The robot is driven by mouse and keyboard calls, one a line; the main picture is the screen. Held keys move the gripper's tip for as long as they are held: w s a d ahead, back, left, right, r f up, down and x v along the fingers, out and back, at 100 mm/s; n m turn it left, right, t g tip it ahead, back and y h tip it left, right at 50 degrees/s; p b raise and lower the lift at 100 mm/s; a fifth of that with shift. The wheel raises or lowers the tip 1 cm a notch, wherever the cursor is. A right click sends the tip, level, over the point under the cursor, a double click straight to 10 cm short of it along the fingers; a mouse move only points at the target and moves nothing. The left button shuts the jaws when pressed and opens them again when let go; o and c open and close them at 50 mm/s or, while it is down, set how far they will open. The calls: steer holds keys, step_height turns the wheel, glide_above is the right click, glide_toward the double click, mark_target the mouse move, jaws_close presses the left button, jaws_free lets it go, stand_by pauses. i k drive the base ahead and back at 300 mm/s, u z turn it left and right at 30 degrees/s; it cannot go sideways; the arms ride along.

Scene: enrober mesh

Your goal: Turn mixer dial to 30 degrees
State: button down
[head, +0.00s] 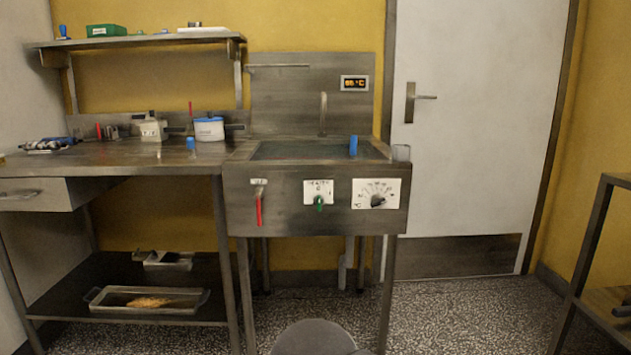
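The steel enrober unit (245,208) stands in the middle of the head view. On the right of its front panel is a dial (378,201) with a dark knob on a white scale plate; the scale numbers are too small to read. Left of it is a green knob (319,203) on a small white plate. A red lever (259,208) hangs down at the panel's left. My gripper is not in view. I cannot tell which angle the dial points to.
A display (355,83) glows orange on the backsplash. A blue object (353,146) stands at the unit's basin. A steel workbench (110,160) with several items adjoins on the left. A closed white door (475,120) is at right. The speckled floor (470,310) before it is clear.

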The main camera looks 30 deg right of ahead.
mark_target(377, 200)
steer(key=z, duration=0.85)
steer(key=k, duration=0.55)
steer(key=u, duration=1)
steer(key=i, duration=0.85)
steer(key=z, duration=0.7)
